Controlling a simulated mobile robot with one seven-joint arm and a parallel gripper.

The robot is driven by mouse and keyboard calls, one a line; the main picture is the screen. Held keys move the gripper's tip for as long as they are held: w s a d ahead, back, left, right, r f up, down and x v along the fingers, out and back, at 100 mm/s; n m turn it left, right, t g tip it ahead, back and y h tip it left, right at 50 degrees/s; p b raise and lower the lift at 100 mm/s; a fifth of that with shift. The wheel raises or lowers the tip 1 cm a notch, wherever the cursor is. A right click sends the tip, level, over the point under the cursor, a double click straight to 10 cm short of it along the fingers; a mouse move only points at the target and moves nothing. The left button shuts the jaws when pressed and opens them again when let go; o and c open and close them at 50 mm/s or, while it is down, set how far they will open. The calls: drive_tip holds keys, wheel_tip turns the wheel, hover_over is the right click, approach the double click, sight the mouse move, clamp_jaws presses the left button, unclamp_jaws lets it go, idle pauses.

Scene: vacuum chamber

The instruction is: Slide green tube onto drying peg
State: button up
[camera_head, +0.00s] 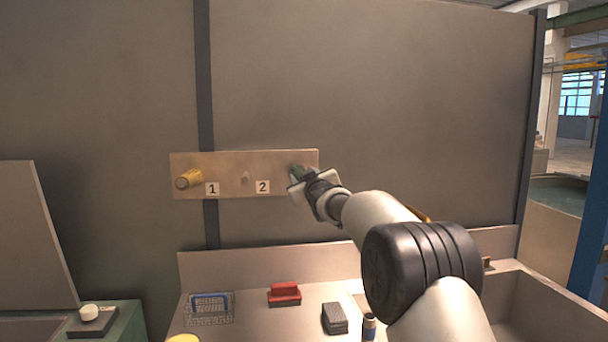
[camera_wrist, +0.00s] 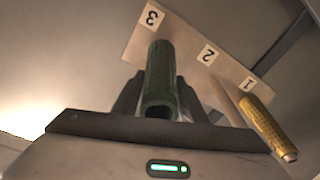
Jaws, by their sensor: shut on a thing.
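The green tube (camera_wrist: 160,75) is held between the two fingers of my gripper (camera_wrist: 156,95). In the wrist view its open near end faces the camera, and its far end points at the pegboard near label 3. In the head view my gripper (camera_head: 301,182) is at the right end of the pegboard (camera_head: 225,165), with a bit of the green tube (camera_head: 298,170) showing. Any peg behind the tube is hidden, so I cannot tell whether the tube is around one.
A yellow tube (camera_head: 188,179) sits on the peg by label 1. Below are a wire basket (camera_head: 209,308), a red block-like object (camera_head: 284,294), a dark grey block (camera_head: 334,318) and a small bottle (camera_head: 369,326). A basin (camera_head: 540,310) is at the right.

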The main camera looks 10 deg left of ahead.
drive_tip(key=shift+p+x, duration=1.4)
drive_tip(key=shift+p, duration=0.2)
drive_tip(key=shift+w+f, duration=0.15)
drive_tip(key=shift+f, duration=0.05)
drive_tip(key=shift+w+p, duration=0.25)
drive_tip(key=shift+p, duration=0.3)
drive_tip(key=o, duration=1.4)
drive_tip(key=shift+o, duration=0.2)
drive_tip(key=shift+s+f, duration=0.1)
drive_tip(key=shift+s, duration=0.05)
drive_tip(key=b+v, duration=0.4)
drive_tip(key=v, duration=1.3)
drive_tip(key=shift+b, duration=0.3)
drive_tip(key=shift+s+d, duration=0.1)
